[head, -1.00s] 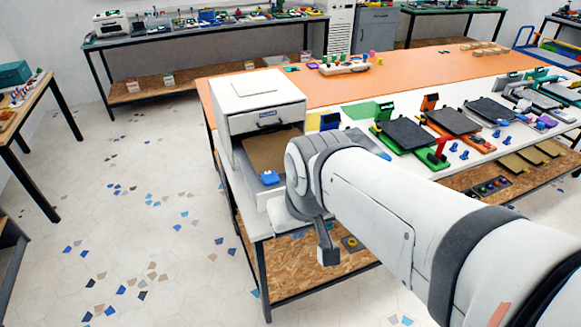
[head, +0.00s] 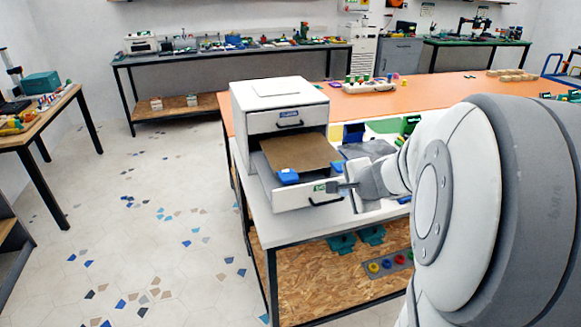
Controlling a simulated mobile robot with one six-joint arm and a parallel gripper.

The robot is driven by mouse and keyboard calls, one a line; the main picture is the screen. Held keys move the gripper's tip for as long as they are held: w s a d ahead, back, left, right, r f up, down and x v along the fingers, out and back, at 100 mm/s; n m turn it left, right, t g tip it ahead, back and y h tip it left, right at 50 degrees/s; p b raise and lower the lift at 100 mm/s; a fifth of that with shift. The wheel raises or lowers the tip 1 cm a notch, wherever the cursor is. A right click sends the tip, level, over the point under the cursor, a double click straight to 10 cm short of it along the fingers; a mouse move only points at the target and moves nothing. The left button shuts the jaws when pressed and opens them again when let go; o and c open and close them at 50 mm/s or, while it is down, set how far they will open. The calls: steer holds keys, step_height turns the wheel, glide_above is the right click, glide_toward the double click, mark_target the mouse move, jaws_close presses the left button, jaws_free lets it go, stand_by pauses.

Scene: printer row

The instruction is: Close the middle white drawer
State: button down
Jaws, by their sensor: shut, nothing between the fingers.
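A white drawer cabinet (head: 243,108) stands on the left end of the long table. Its top drawer (head: 262,122) is shut. Any drawer below is not clearly visible.
The table's white top (head: 262,222) runs under the cabinet, with green and dark items right of it, partly behind my arm. A power-strip-like white block (head: 368,86) sits on the orange part. Floor left of the table is clear.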

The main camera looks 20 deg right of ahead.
steer(key=b+x, duration=0.2)
steer(key=x, duration=0.7)
steer(key=shift+w+f, duration=0.25)
steer(key=shift+w, duration=0.05)
steer(key=shift+d, duration=0.1)
steer(key=shift+w, duration=0.1)
